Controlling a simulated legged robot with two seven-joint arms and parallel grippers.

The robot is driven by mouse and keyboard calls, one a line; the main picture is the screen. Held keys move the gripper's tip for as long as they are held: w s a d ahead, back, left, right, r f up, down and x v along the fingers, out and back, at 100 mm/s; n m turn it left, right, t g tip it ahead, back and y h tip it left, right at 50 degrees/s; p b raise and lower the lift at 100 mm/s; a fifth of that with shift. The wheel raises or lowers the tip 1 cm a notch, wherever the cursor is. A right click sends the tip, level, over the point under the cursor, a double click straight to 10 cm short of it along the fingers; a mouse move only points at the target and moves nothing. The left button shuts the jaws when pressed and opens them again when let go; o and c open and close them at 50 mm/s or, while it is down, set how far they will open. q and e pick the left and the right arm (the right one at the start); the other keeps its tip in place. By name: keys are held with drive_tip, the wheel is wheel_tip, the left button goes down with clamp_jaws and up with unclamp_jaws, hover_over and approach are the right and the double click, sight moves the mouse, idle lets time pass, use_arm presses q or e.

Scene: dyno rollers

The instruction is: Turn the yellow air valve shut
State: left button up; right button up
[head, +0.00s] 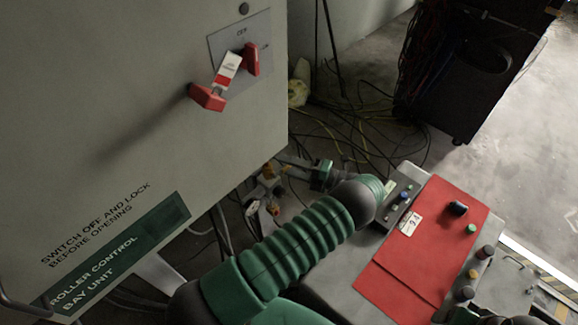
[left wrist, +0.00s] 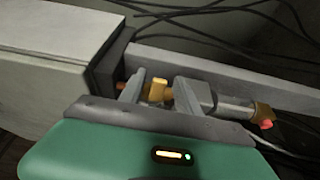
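The yellow air valve (left wrist: 157,91) shows in the left wrist view as a small yellow handle on pipework beside a grey beam. My left gripper (left wrist: 160,84) has its two fingers on either side of the handle, with what looks like a small gap at each side. It is open. In the head view my left gripper (head: 283,164) reaches left, low beside the cabinet, to small pipe fittings with orange-yellow parts. The valve's exact outline is too small to tell there. My right gripper does not show clearly in either view.
A grey control cabinet (head: 120,100) with a red switch handle (head: 208,97) stands at the left. A red-topped console (head: 415,260) with several buttons is at the right, close to my left arm. Loose cables (head: 350,130) lie on the floor behind. A second yellow-and-red fitting (left wrist: 264,116) sits right of the valve.

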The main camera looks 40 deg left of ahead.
use_arm(q)
drive_tip(key=shift+d, duration=0.1)
drive_tip(key=shift+d, duration=0.3)
drive_tip(key=b+v, duration=0.3)
drive_tip(key=v, duration=0.8)
drive_tip(key=shift+w, duration=0.15)
